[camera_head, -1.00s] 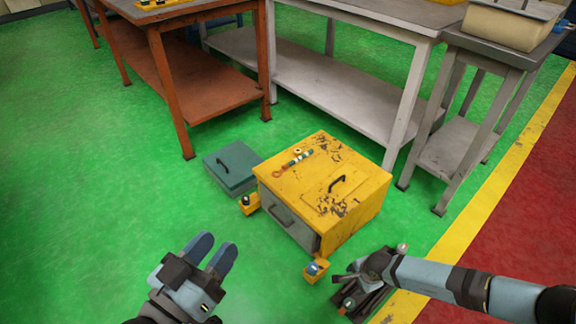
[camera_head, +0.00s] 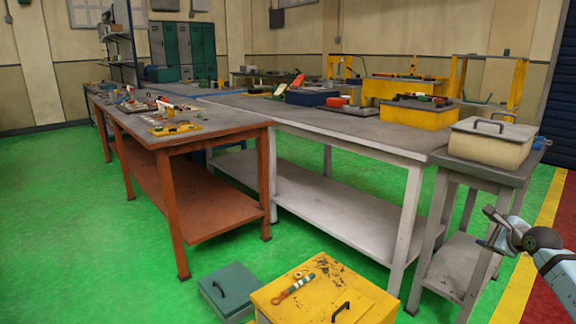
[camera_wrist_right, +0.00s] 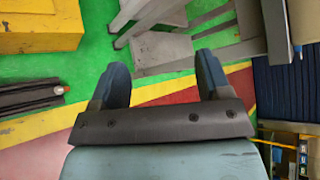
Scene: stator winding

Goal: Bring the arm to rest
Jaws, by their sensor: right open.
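My right gripper (camera_head: 493,228) shows at the right of the head view, in front of the small grey side table. In the right wrist view (camera_wrist_right: 162,72) its two dark fingers are spread apart with nothing between them. Beyond the fingers are grey table legs, green floor and a yellow floor line. My left gripper is outside the head view.
A yellow box (camera_head: 372,304) and a teal box (camera_head: 215,296) stand on the floor at the bottom. Behind them are a brown table (camera_head: 225,132) and a grey workbench (camera_head: 360,140). A cream box (camera_head: 490,148) sits on the side table (camera_head: 465,174).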

